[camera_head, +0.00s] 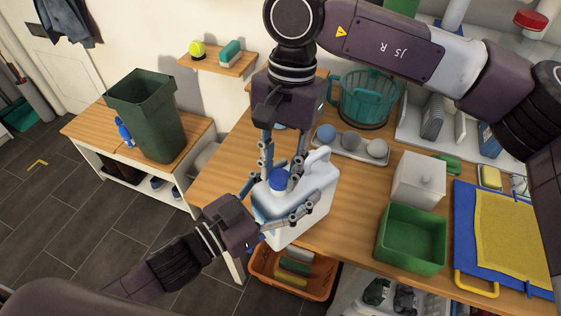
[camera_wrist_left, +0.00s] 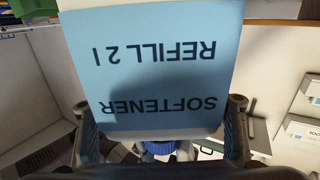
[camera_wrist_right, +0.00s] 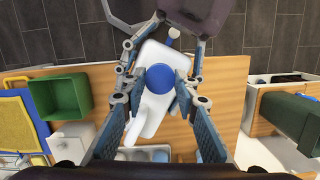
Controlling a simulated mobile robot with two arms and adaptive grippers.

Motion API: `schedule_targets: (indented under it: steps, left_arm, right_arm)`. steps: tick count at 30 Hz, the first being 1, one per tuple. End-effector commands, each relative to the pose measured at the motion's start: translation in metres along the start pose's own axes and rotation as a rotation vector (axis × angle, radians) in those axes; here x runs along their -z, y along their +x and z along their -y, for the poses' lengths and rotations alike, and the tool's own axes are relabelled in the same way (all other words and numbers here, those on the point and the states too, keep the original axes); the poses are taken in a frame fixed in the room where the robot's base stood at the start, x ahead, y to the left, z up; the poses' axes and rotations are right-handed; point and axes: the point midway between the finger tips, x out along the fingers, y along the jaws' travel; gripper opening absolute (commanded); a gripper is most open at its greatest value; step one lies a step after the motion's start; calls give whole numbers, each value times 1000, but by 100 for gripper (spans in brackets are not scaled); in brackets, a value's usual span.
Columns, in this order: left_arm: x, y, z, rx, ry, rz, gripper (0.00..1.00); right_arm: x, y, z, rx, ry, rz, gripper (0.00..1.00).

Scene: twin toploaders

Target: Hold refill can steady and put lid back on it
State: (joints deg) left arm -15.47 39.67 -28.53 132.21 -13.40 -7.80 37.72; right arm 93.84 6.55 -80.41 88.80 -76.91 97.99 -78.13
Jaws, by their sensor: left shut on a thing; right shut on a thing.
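The refill can (camera_head: 311,196) is a white jug with a handle, upright at the table's front edge. Its blue label (camera_wrist_left: 155,70) reads "SOFTENER REFILL 2 l" upside down in the left wrist view. My left gripper (camera_head: 283,203) is shut on the can's body, one finger on each side. The round blue lid (camera_head: 279,180) is at the can's mouth; it also shows in the right wrist view (camera_wrist_right: 160,78). My right gripper (camera_wrist_right: 160,88) points down from above and is shut on the lid. The neck is hidden, so I cannot tell whether the lid is seated.
An orange crate (camera_head: 293,274) is below the front edge.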

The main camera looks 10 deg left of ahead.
Motion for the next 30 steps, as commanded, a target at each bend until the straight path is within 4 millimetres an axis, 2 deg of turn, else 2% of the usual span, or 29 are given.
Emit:
schedule_targets:
  steps: [1, 17, 30]
  left_arm:
    - [6, 0, -1, -3, 2, -12, 8]
    - [6, 0, -1, -3, 2, -12, 8]
    - [6, 0, -1, -3, 2, -12, 8]
  right_arm:
    - [0, 1, 0, 0, 0, 0, 20]
    - [0, 1, 0, 1, 0, 0, 20]
    - [1, 10, 0, 1, -1, 1, 20]
